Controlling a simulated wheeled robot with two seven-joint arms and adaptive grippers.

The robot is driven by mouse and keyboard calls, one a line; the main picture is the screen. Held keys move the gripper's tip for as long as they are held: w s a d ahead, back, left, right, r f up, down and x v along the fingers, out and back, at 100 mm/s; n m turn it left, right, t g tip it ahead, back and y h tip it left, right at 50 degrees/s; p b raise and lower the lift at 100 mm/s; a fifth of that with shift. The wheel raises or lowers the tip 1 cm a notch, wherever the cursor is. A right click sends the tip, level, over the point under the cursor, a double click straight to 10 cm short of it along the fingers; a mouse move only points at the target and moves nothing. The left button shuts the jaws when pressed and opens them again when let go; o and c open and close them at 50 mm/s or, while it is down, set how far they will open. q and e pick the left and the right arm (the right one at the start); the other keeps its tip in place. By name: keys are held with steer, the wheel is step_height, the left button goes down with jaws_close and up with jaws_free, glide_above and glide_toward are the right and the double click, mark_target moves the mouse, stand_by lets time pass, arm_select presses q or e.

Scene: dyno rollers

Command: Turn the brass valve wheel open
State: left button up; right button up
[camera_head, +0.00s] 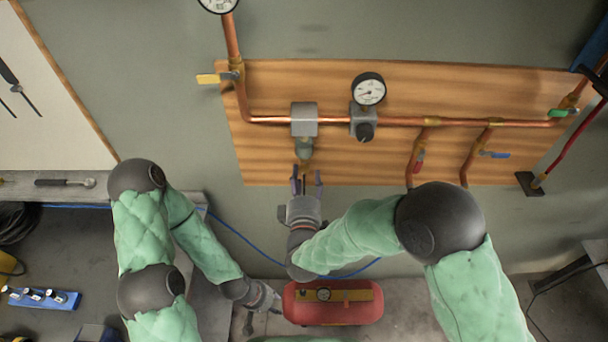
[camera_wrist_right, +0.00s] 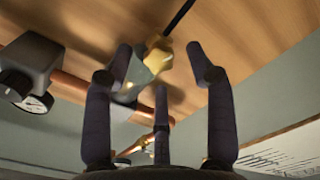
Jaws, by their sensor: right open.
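A small brass-coloured piece (camera_head: 305,156) sits at the lower end of a grey-green bowl (camera_head: 304,147) under a grey block on the copper pipe. I take it to be the brass valve wheel, but its shape is unclear. In the right wrist view the brass piece (camera_wrist_right: 157,45) and bowl (camera_wrist_right: 138,75) lie beyond the fingertips. My right gripper (camera_head: 306,179) is open and empty just below the brass piece, fingers pointing up at it; its spread fingers (camera_wrist_right: 160,58) show in the wrist view. My left gripper (camera_head: 270,300) hangs low, beside the red tank; its finger state is unclear.
The copper pipe (camera_head: 274,119) runs across a wooden board (camera_head: 275,85) with a regulator gauge (camera_head: 368,90), a yellow-handled valve (camera_head: 208,78), and red, blue and green handles to the right. A red tank (camera_head: 335,309) stands below. A workbench (camera_head: 60,245) is at left.

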steer(key=s, duration=1)
steer(key=shift+s, duration=0.3)
steer(key=w+d+f+m+g+b, duration=0.1)
steer(key=f+m+g+b, duration=0.15)
steer(key=f, duration=0.55)
steer(key=w+d+f+m+g+y+b, duration=0.1)
steer(key=d+f+m+g, duration=0.15)
steer(key=f, duration=0.45)
steer(key=w+d+f+m+g+b, duration=0.1)
steer(key=f+g, duration=0.2)
steer(key=f, duration=0.5)
steer(key=s+d+f+m+g+y+b, duration=0.1)
steer(key=s+d+f+m+g+b, duration=0.1)
steer(key=s+f+m+g, duration=0.2)
steer(key=s+d+f+m+g+y+b, duration=0.2)
steer(key=s+f+m+g, duration=0.3)
steer(key=s+f, duration=0.6)
step_height(320, 180, down, 5)
steer(key=shift+d+f+m+g, duration=0.1)
steer(key=shift+d+m+g, duration=0.2)
steer(key=shift+d+m, duration=0.3)
